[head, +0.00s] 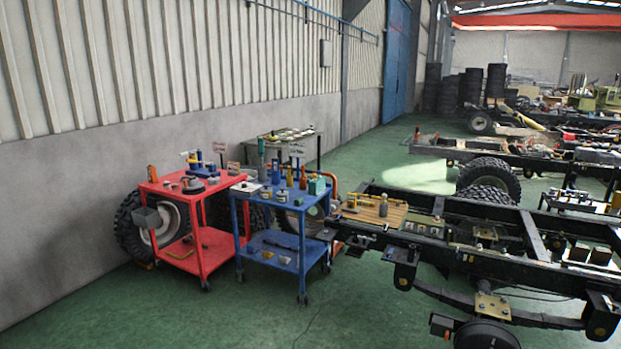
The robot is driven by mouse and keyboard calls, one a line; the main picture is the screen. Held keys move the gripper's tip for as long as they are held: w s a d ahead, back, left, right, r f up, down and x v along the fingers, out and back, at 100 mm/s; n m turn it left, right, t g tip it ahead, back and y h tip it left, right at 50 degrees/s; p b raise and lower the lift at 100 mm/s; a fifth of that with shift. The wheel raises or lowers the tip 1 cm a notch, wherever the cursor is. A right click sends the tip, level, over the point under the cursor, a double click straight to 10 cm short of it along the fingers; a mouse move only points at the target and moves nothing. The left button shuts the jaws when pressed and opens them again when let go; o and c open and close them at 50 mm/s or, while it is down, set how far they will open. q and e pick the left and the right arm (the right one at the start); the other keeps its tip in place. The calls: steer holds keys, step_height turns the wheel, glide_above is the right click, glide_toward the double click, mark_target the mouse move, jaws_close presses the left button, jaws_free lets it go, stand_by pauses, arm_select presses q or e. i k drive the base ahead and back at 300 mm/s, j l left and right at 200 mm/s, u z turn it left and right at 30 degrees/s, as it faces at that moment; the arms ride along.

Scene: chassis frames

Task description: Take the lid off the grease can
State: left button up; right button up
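I cannot make out for certain which item is the grease can or its lid, as the items are small from here. A wooden board (368,213) lies on the near end of a chassis frame, with small upright cylinders on it, one of them yellowish (383,209). A blue cart (283,199) carries several bottles, small cans and a green box (316,187). A red cart (178,191) holds a round dark item (193,185) and a blue device (203,169). Neither of my grippers is in view.
Black chassis frames (500,225) fill the right side. Large tyres (488,178) stand among them and behind the carts. A grey tray table (285,141) stands at the wall. The green floor (215,310) is clear in front of the carts.

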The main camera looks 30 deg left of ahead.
mark_target(266, 189)
steer(key=i+j+u, duration=0.2)
steer(key=i+j, duration=0.9)
steer(key=j, duration=0.15)
steer(key=i+j+u, duration=0.25)
steer(key=i+j, duration=0.8)
steer(key=i, duration=0.15)
